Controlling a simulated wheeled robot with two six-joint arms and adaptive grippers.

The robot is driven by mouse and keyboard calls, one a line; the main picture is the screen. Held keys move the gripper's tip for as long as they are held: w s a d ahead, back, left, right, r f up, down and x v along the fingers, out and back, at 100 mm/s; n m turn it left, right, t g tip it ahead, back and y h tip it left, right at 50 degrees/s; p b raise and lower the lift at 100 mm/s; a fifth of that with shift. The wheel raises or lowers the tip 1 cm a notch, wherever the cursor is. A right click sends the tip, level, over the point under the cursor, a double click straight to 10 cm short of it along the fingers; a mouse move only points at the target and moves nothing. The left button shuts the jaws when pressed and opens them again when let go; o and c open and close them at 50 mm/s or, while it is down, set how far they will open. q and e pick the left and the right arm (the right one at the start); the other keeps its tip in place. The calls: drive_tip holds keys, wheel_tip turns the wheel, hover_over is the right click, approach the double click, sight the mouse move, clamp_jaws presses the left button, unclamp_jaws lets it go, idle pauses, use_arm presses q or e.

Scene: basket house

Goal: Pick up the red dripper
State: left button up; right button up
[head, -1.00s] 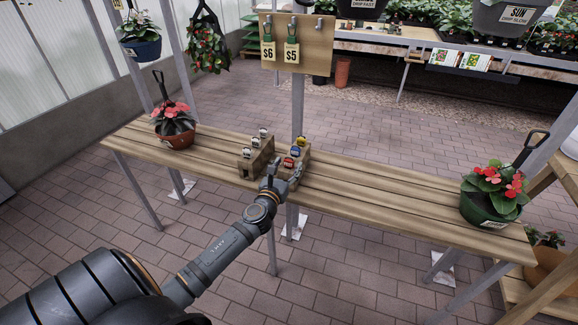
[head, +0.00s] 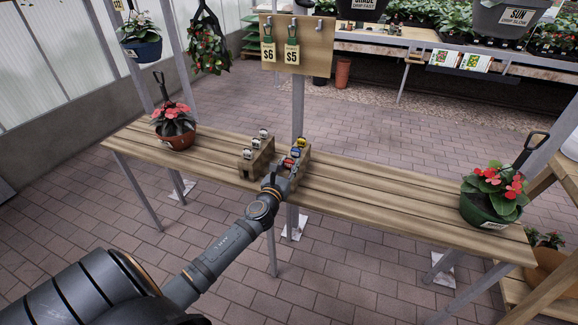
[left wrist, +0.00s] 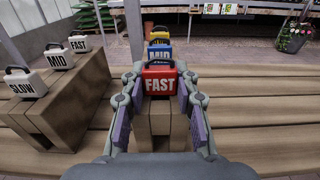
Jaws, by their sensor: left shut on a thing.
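The red dripper (left wrist: 159,82), marked FAST, sits at the near end of a wooden stand (left wrist: 160,118) in the left wrist view. Blue (left wrist: 159,52) and yellow (left wrist: 158,36) drippers stand behind it in a row. My left gripper (left wrist: 159,80) is around the red dripper and shut on it, one finger on each side. In the head view my left gripper (head: 281,172) is at the front end of the stand and partly hides the red dripper (head: 288,161). My right gripper is not in view.
A second wooden stand (left wrist: 85,103) with several white drippers (left wrist: 60,58) is to the left. A potted plant (head: 174,125) stands on the bench's left end and another (head: 492,193) on its right end.

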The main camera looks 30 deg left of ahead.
use_arm(q)
wheel_tip(320, 180, up, 28)
drive_tip(key=p, duration=1)
